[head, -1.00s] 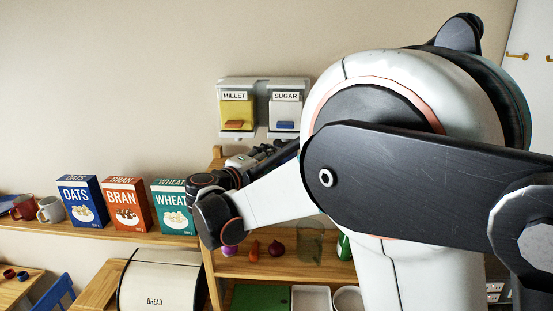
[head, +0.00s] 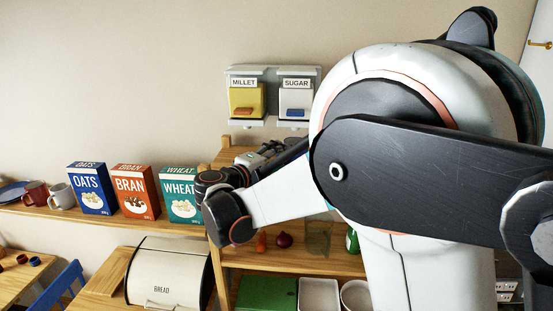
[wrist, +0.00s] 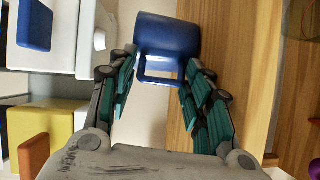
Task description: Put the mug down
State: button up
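A blue mug (wrist: 168,35) is just beyond my fingertips in the wrist view, with its handle (wrist: 162,78) turned toward my gripper. My gripper (wrist: 162,62) has its green-padded fingers apart, one on each side of the handle. A gap shows between the left finger and the handle, and no clear grip on it shows. One end of the mug lies against the wooden shelf (wrist: 232,80) in the picture; I cannot tell whether it rests there. In the head view my gripper (head: 268,151) is partly behind my arm near the shelf top, and the blue mug is hidden.
Millet (head: 245,100) and sugar (head: 296,101) dispensers hang on the wall above the gripper. Oats (head: 90,190), bran (head: 134,192) and wheat (head: 180,196) boxes stand left of my arm.

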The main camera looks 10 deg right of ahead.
jog(key=shift+o, duration=0.5)
jog(key=shift+s+a, duration=0.1)
jog(key=shift+r+p, duration=0.5)
jog(key=shift+p, duration=0.05)
jog(key=shift+a+r, duration=0.15)
jog(key=shift+r, duration=0.1)
jog(key=b+v, duration=0.1)
jog(key=v, duration=1)
jog(key=shift+s+a+b, duration=0.2)
jog(key=shift+s+b, duration=0.15)
jog(key=shift+b, duration=0.05)
jog(key=shift+f, duration=0.15)
